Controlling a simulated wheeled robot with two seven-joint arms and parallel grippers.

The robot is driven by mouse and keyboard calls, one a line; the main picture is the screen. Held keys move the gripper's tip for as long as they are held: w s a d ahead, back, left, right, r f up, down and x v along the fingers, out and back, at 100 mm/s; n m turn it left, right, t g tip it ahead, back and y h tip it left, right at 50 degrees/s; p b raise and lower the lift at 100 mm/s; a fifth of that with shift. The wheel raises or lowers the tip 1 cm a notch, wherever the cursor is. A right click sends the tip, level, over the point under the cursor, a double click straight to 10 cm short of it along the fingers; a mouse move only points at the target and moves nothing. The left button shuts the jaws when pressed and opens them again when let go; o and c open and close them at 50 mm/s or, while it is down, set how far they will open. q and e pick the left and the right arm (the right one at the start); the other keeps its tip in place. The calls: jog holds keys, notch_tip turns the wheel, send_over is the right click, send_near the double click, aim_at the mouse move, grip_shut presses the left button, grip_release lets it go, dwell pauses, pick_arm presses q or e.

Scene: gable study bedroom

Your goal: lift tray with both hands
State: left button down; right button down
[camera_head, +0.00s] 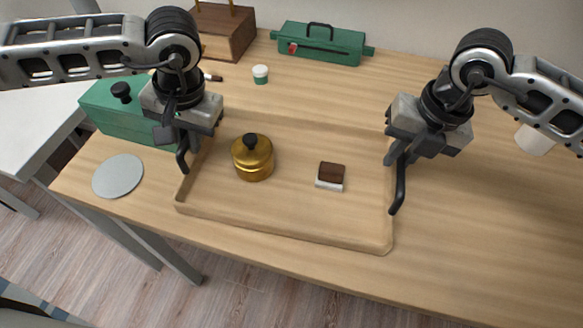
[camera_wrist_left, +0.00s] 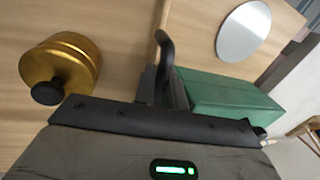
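A wooden tray (camera_head: 285,231) with a low rim lies on the wooden desk. A gold lidded pot (camera_head: 253,160) with a black knob stands in its left half; it also shows in the left wrist view (camera_wrist_left: 62,62). A small brown-and-white block (camera_head: 330,176) lies in its right half. My left gripper (camera_head: 183,161) points down at the tray's left wall, and its dark hooked finger meets that wall in the left wrist view (camera_wrist_left: 163,62). My right gripper (camera_head: 396,184) points down at the right wall. Whether either grips its wall is unclear; fingers partly hide each other.
A green box (camera_head: 112,118) and a grey disc (camera_head: 118,176) lie left of the tray. Behind it are a small cup (camera_head: 260,74), a green toolbox (camera_head: 320,45) and a wooden box (camera_head: 226,33). A white cup (camera_head: 534,139) stands right. The desk's front right is clear.

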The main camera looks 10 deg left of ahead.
pick_arm(q)
jog(key=shift+r, duration=0.15)
pick_arm(e)
jog(key=shift+r, duration=0.1)
